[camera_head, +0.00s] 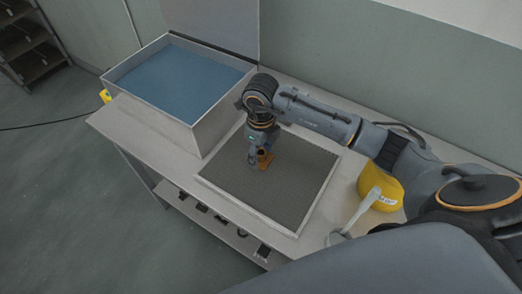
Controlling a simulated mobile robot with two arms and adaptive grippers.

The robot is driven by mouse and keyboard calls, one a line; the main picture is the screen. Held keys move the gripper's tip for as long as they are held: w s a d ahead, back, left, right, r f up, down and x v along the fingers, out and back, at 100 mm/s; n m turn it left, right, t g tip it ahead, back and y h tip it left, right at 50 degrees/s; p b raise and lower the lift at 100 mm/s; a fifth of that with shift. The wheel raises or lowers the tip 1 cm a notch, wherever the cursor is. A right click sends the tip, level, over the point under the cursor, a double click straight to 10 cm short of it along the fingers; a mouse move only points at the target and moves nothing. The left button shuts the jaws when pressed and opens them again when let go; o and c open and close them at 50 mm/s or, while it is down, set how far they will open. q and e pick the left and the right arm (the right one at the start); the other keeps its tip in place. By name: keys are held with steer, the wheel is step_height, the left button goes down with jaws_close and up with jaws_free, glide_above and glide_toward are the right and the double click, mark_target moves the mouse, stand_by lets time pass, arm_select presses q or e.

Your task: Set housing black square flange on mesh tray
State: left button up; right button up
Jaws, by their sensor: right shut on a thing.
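The mesh tray (289,203) lies on the bench, a dark grey mesh with a pale rim. My right gripper (256,161) points down over the upper part of the tray. My left gripper is not in view.
The ultrasonic tank (200,130) with blue liquid and a raised lid stands left of the tray. A yellow container (380,187) stands at the right. Several dark items lie on the lower shelf (178,200). Much of the mesh is bare.

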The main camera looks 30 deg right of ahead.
mark_target(261, 151)
steer(key=shift+f, duration=0.15)
steer(key=o, duration=1.3)
steer(key=shift+r, duration=0.3)
step_height(261, 151, up, 12)
steer(key=b, duration=0.2)
steer(key=shift+f, duration=0.1)
